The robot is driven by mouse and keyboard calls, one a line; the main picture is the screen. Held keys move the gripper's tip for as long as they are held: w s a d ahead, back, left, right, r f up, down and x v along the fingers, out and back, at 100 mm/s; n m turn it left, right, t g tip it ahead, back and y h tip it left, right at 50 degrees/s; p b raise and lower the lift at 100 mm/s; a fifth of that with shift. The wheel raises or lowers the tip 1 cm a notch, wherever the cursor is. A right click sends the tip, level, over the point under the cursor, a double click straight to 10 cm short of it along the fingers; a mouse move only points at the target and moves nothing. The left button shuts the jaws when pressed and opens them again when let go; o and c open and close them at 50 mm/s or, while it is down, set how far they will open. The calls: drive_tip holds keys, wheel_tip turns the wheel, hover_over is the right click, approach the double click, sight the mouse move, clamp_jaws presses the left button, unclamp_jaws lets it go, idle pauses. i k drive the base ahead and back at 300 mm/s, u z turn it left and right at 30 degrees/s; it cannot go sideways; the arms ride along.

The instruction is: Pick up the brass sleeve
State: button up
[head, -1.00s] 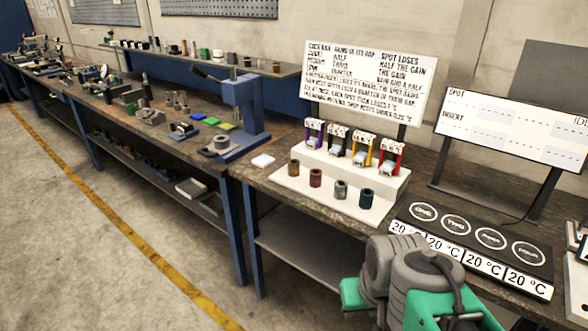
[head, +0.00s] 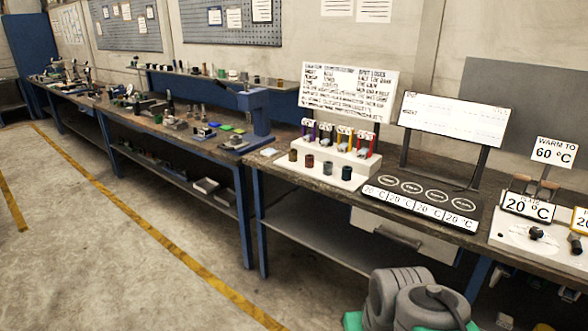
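A row of small upright sleeves stands on the front step of a white stand on the workbench. The leftmost sleeve (head: 293,155) is brownish-gold and looks like the brass one. To its right are a reddish sleeve (head: 309,161), a grey-blue sleeve (head: 328,168) and a dark teal sleeve (head: 346,172). They stand apart from one another. Only grey and green parts of my arm show at the bottom, in front of the bench and well short of the sleeves. My gripper's fingers are not in view.
The white stand (head: 366,160) carries several coloured clamps behind the sleeves. A dark plate (head: 440,196) with ringed spots and 20 °C labels lies to its right. A blue press (head: 256,115) stands to the left. A warming station (head: 515,232) is at far right. The floor in front is clear.

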sight(293, 153)
drive_tip(key=u, duration=0.7)
drive_tip(key=i, duration=0.55)
drive_tip(key=u, duration=1)
drive_tip(key=i, duration=1.75)
drive_tip(key=z, duration=1)
drive_tip(key=i, duration=0.75)
drive_tip(key=z, duration=1)
drive_tip(key=i, duration=0.5)
drive_tip(key=u, duration=0.15)
